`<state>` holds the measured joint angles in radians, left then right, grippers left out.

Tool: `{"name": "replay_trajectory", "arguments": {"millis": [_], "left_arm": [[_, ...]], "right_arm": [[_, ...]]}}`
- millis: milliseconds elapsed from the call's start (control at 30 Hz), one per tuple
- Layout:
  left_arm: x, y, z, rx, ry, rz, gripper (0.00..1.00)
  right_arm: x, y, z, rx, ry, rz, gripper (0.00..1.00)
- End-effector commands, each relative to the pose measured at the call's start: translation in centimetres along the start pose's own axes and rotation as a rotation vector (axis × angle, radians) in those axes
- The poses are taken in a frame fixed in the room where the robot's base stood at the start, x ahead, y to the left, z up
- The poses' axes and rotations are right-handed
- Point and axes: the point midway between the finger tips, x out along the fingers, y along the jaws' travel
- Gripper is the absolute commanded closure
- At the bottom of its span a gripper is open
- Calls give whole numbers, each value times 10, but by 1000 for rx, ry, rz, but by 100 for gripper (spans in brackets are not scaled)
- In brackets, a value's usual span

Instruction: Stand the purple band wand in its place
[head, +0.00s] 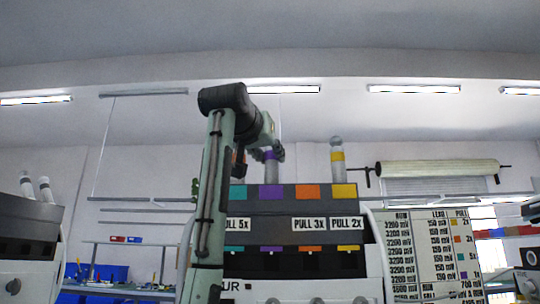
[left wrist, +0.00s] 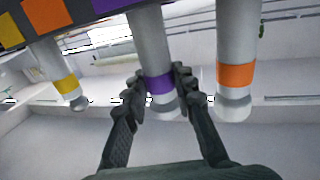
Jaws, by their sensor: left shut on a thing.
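The purple band wand (head: 271,169) is upright above the purple square on top of the machine. My left gripper (head: 272,152) is shut on it around the purple band. In the left wrist view the wand (left wrist: 150,45) runs between both fingers (left wrist: 160,82), and its rounded end shows past them. Its other end runs toward the purple square (left wrist: 108,4) at the top edge; whether it is seated cannot be told. My right gripper is not in view.
The yellow band wand (head: 338,165) stands behind the yellow square. In the left wrist view, an orange band wand (left wrist: 237,45) is right of the held wand and the yellow one (left wrist: 50,62) is left. The machine (head: 305,205) has colored squares and pull labels. A chart (head: 432,250) stands at right.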

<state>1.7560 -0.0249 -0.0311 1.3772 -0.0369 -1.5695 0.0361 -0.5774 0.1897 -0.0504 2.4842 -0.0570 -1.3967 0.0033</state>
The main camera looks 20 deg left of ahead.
Motion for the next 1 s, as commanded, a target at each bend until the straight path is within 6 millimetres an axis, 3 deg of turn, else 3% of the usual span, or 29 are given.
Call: {"name": "replay_trajectory", "arguments": {"millis": [767,800,1000], "left_arm": [[0,0,6,0,1,0,100],[0,0,6,0,1,0,71],[0,0,6,0,0,0,50]], "right_arm": [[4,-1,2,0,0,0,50],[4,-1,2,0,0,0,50],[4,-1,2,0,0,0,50]]}}
